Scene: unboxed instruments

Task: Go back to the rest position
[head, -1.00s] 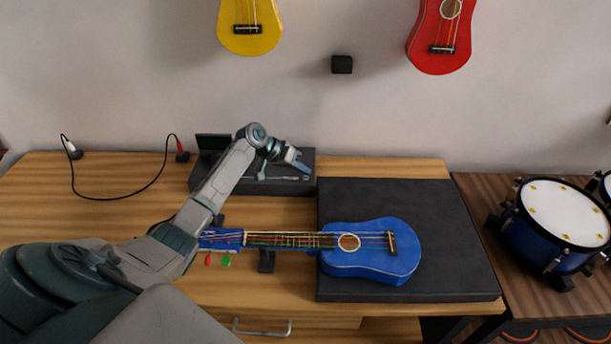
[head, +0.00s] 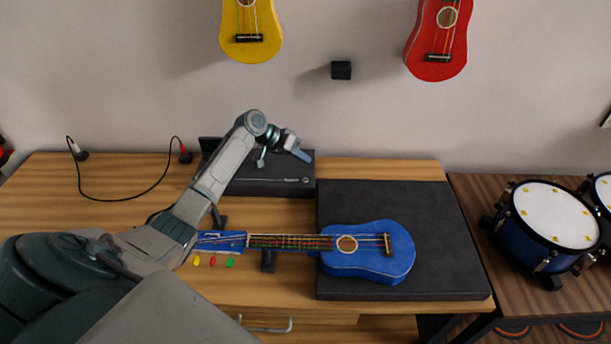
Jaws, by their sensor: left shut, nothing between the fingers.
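My left arm comes in from the lower left and reaches over the neck end of the blue ukulele. My left gripper (head: 301,154) is shut and empty, held above the dark tool tray (head: 268,187) at the back of the bench. The blue ukulele (head: 367,263) lies with its body on the black mat (head: 440,230) and its neck to the left. Its headstock is partly hidden by my arm. My right gripper is not in view.
The wooden bench (head: 110,210) carries a black cable (head: 127,198) at the left. A black neck support (head: 268,262) stands under the ukulele's neck. Blue drums (head: 550,225) stand on a table at the right. Yellow (head: 252,32) and red (head: 438,40) ukuleles hang on the wall.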

